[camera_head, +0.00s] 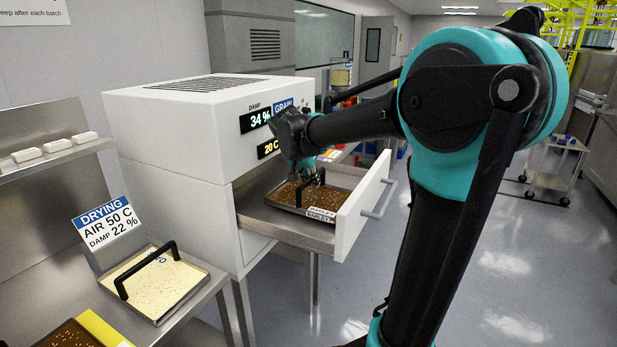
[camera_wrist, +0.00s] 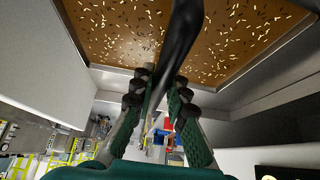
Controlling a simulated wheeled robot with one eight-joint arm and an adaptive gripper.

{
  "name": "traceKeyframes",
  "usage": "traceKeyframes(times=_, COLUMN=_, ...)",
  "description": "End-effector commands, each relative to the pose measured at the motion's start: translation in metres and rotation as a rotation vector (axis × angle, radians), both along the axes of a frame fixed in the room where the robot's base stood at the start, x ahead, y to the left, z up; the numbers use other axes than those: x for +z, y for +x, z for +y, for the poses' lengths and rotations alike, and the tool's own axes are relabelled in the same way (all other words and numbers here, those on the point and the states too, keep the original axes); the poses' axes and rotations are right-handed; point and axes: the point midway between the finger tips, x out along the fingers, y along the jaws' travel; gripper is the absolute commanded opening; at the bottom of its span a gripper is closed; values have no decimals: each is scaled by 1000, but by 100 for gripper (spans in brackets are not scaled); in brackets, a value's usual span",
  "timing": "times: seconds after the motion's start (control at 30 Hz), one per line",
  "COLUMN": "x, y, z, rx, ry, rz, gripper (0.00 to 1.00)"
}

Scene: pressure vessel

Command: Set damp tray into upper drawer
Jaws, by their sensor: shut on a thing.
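A dark tray (camera_head: 283,194) with a brown bed of scattered pale grains is inside the pulled-out drawer of the white dryer. The drawer's white front (camera_head: 362,207) and metal floor (camera_head: 270,223) show around it. My gripper (camera_head: 305,176) is shut on the tray's black handle (camera_head: 321,177). In the wrist view, the green fingers of my gripper (camera_wrist: 160,92) close around the dark handle (camera_wrist: 181,35), with the tray's grain (camera_wrist: 118,30) beyond. The tray looks level and low in the drawer. I cannot tell whether it rests fully on the drawer floor.
The white dryer (camera_head: 170,125) shows 34 % and 20 C. On the steel bench at left are a tray of pale grain (camera_head: 155,285), a DRYING sign (camera_head: 105,222) and part of another brown tray (camera_head: 68,335). A cart (camera_head: 553,165) stands at right; the floor between is clear.

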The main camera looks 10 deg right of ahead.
Motion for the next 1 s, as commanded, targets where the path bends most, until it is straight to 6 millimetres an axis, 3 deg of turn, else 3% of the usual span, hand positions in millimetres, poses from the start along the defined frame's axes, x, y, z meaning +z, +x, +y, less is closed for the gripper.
traceKeyframes(times=0.37, x=1, y=27, z=0, rx=-1, ry=0, rz=0, gripper=0)
traceKeyframes(times=0.57, x=1, y=56, z=1, rx=-1, ry=0, rz=0, gripper=0)
traceKeyframes(times=0.7, x=-11, y=54, z=1, rx=1, ry=1, rz=0, gripper=0)
traceKeyframes(times=0.97, x=-12, y=53, z=1, rx=0, ry=0, rz=0, gripper=0)
traceKeyframes(times=1.0, x=-13, y=53, z=1, rx=0, ry=0, rz=0, gripper=18)
